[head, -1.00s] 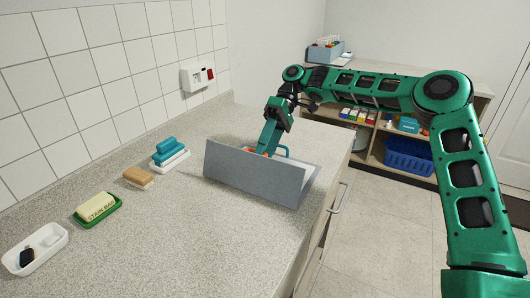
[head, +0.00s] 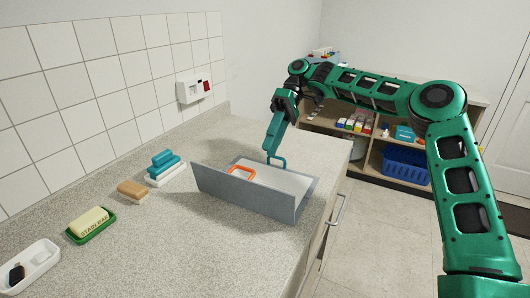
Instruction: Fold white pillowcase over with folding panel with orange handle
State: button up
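A grey hinged folding board rests on the speckled counter. Its near panel (head: 245,195) stands tilted up, with the orange handle (head: 241,172) showing over its upper edge. White cloth, likely the white pillowcase (head: 276,179), lies inside behind the raised panel and is partly hidden by it. A teal handle (head: 278,160) stands at the board's far edge. My gripper (head: 271,154) points down beside the teal handle, behind and right of the orange handle and apart from it. Its fingers are too small to tell open from shut.
Left of the board are a teal-handled brush (head: 164,166), a tan brush (head: 132,191), a stain bar (head: 90,222) on a green dish and a white tray (head: 45,259). A tiled wall runs behind. Open shelves with a blue basket (head: 407,166) stand at the right.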

jog(key=shift+w+r, duration=0.15)
jog(key=shift+r, duration=0.05)
dwell(0.5)
